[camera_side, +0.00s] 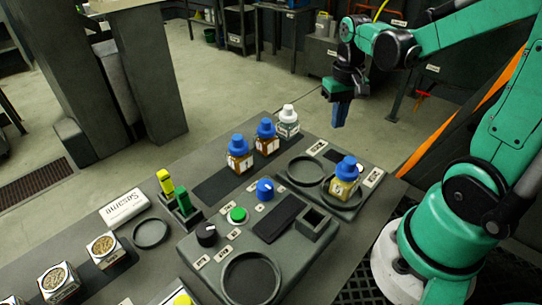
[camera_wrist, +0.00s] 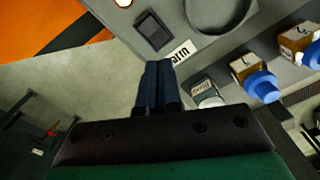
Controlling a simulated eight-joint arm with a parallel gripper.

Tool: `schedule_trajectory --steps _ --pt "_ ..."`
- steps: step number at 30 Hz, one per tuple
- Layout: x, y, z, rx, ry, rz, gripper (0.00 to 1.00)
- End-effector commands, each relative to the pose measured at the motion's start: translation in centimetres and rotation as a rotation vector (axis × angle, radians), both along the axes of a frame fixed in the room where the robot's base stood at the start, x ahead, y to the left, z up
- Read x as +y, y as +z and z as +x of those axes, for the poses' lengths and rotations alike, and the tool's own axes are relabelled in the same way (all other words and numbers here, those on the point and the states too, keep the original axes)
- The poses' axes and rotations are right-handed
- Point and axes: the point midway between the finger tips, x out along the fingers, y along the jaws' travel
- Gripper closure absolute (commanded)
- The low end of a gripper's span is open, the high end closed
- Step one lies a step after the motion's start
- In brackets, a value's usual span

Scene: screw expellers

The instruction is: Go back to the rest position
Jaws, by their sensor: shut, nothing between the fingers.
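My gripper (camera_side: 340,112) hangs from the green arm at the upper right of the side view, above and beyond the back right corner of the table (camera_side: 386,206). Its blue fingers point down, are closed together and hold nothing. In the wrist view the closed fingers of my gripper (camera_wrist: 156,72) show in the middle, in front of the table edge and the floor. No object touches the fingers.
A white-capped jar (camera_side: 288,122) and blue-capped jars (camera_side: 266,137) stand at the table's back edge. Another blue-capped jar (camera_side: 344,182) stands in a round recess. A control panel (camera_side: 262,245) with knobs lies in front. The floor below my gripper is clear.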

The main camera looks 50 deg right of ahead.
Motion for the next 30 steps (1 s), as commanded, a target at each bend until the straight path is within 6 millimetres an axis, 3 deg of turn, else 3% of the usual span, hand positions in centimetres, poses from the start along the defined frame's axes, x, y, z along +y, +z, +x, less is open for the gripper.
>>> schedule_trajectory --steps 5,12,18,30 --pt "2.1 1.1 0.6 -0.084 0.085 -0.039 1.0" --pt "8.3 3.5 1.4 -0.37 0.335 -0.129 1.0" --pt "11.8 4.5 1.3 -0.553 0.472 -0.156 1.0" --pt "12.7 4.7 1.3 -0.606 0.506 -0.162 1.0"
